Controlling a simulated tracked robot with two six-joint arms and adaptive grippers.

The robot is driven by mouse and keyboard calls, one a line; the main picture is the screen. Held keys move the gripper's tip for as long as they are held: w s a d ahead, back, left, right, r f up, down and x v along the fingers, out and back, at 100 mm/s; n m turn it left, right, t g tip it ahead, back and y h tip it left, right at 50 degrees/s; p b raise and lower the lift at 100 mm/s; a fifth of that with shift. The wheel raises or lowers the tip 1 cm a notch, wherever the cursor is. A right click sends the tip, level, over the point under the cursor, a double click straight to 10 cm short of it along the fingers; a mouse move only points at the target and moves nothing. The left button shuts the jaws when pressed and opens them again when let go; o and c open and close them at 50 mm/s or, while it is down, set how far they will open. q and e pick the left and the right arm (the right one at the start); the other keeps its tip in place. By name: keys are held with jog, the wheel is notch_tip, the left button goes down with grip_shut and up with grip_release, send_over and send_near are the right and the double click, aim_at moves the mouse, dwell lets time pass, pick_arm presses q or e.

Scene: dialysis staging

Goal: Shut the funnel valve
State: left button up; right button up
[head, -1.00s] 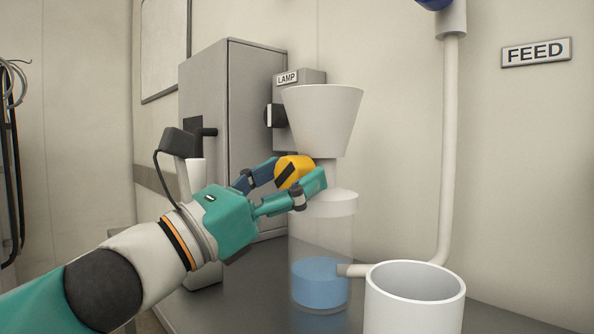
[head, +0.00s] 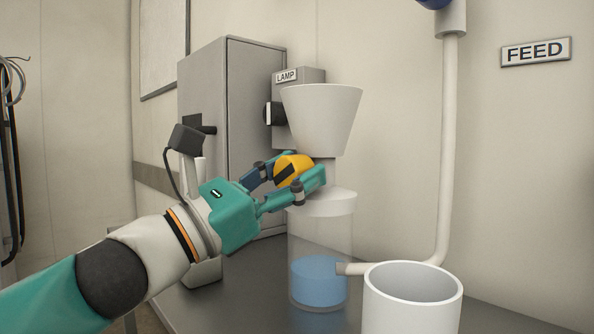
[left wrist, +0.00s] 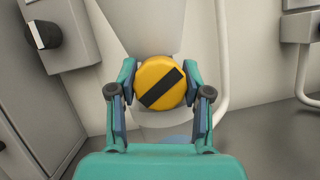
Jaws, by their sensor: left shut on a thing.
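The funnel (head: 322,115) is a pale cone above a clear vessel (head: 320,280) with blue liquid in its lower part. The funnel valve is a round yellow knob (head: 291,168) with a black bar, on the neck below the cone. My left gripper (head: 296,174) is shut on the knob, one finger on each side. In the left wrist view the knob (left wrist: 161,82) faces me between the fingers, and its black bar runs slantwise, from lower left to upper right. My right gripper is not in view.
A grey cabinet (head: 240,130) stands behind my left arm. A box with a LAMP label (head: 286,76) and a dark knob is behind the funnel. An open white container (head: 412,285) stands at the front right, near the feed pipe (head: 449,150).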

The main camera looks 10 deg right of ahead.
pick_arm(q)
jog(key=shift+a+r+m+g, duration=0.1)
jog(key=shift+m+g, duration=0.3)
jog(key=shift+m, duration=0.5)
jog(key=o, duration=1.2)
jog(key=shift+c, duration=0.2)
jog(key=v, duration=1.2)
jog(key=shift+f, duration=0.2)
jog(key=shift+w, duration=0.15)
